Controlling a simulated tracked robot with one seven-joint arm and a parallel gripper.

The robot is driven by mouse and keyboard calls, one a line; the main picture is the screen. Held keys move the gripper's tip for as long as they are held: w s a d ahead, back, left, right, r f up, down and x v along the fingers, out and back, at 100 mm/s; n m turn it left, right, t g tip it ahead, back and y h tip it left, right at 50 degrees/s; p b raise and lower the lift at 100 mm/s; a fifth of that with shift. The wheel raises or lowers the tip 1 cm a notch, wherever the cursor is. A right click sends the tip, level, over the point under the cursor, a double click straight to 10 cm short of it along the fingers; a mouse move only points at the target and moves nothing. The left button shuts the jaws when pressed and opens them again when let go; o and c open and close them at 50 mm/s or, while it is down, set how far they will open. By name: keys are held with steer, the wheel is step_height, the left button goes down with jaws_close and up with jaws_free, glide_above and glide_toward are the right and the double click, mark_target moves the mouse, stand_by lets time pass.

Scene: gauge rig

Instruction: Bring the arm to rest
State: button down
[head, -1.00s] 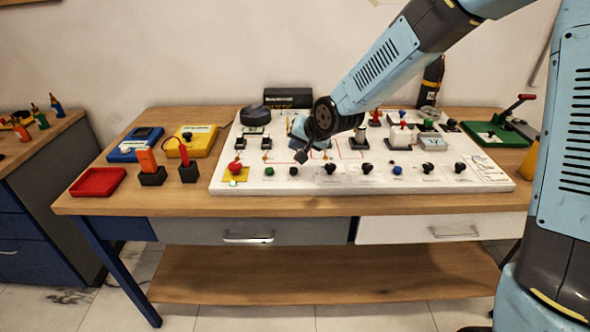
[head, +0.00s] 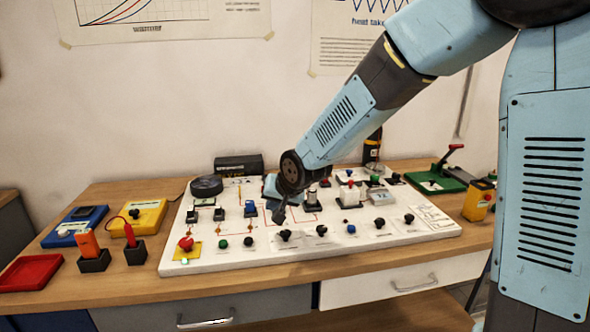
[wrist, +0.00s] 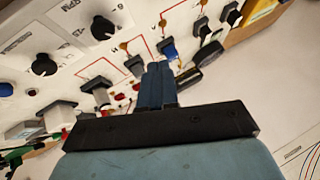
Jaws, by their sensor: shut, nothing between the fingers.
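My gripper (head: 279,214) hangs over the middle of the white gauge board in the head view. Its fingers are dark and small there, and their tips point down at the board. In the wrist view my gripper (wrist: 154,70) shows as two blue-grey fingers closed together with nothing between them. The white board (head: 330,244) carries several black knobs, coloured buttons and small switch blocks. In the wrist view the board (wrist: 60,75) lies behind the fingers. I cannot tell whether the fingertips touch it.
On the left of the table are a red tray (head: 30,273), a blue meter (head: 75,226), a yellow box (head: 140,217) and probes in black holders. A green lever base (head: 437,182) and a yellow block (head: 478,200) are at the right. A dark bottle (head: 372,150) stands behind.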

steer(key=s+d+r+h, duration=0.3)
steer(key=d+r, duration=0.3)
steer(key=d, duration=0.6)
steer(key=s+d+r+h, duration=0.1)
steer(key=s+d+r, duration=0.3)
steer(key=s+d, duration=0.6)
steer(key=s+d+r+m+g+h, duration=0.1)
steer(key=s+d+r, duration=0.2)
steer(key=s+d, duration=0.7)
steer(key=shift+s+d+r, duration=0.3)
steer(key=shift+s+r, duration=0.1)
steer(key=shift+s, duration=0.75)
